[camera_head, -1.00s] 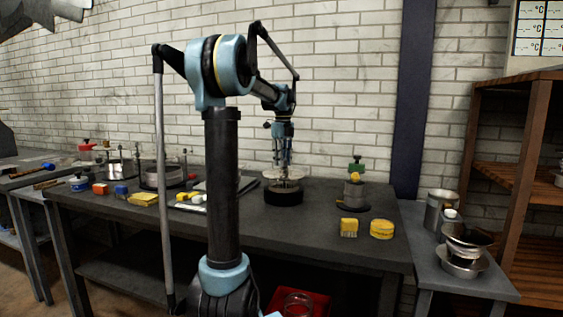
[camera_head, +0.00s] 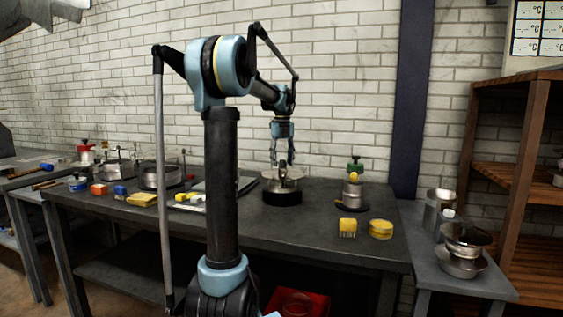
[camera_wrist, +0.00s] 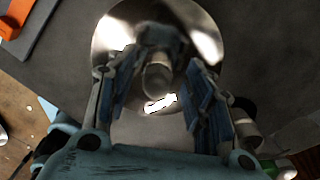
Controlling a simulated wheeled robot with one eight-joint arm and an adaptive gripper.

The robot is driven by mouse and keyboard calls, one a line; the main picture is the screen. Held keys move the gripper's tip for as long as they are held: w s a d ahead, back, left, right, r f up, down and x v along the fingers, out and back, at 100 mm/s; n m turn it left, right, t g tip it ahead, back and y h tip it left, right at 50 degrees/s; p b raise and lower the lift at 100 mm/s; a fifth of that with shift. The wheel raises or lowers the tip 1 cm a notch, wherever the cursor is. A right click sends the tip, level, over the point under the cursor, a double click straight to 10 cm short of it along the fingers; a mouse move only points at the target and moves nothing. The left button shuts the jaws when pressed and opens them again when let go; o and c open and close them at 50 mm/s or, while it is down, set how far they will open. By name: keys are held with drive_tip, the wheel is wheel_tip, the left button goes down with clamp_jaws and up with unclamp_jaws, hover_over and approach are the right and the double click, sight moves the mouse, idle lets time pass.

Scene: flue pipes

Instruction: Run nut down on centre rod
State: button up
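A shiny round metal dish (camera_head: 270,174) sits on a dark round base (camera_head: 283,197) near the middle of the bench, under my gripper (camera_head: 283,160). The dish also shows in the wrist view (camera_wrist: 208,30). There, a short round post (camera_wrist: 157,78) stands at its middle, with a blurred dark piece (camera_wrist: 158,36) at its far end; I cannot tell for sure that this is the nut. My gripper, seen in the wrist view (camera_wrist: 161,72), is open, its two fingers on either side of the post with gaps showing. Contact cannot be told.
A stacked metal fitting with a green top (camera_head: 355,165) stands to the right on the bench. Several small coloured items and a round pan (camera_head: 158,176) stand at the left. The front middle is clear.

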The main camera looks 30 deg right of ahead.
wheel_tip(320, 180, up, 17)
drive_tip(key=n, duration=2.4)
drive_tip(key=f, duration=1.7)
drive_tip(key=shift+s+a, duration=0.2)
drive_tip(key=shift+s, duration=0.2)
drive_tip(key=shift+c, duration=0.5)
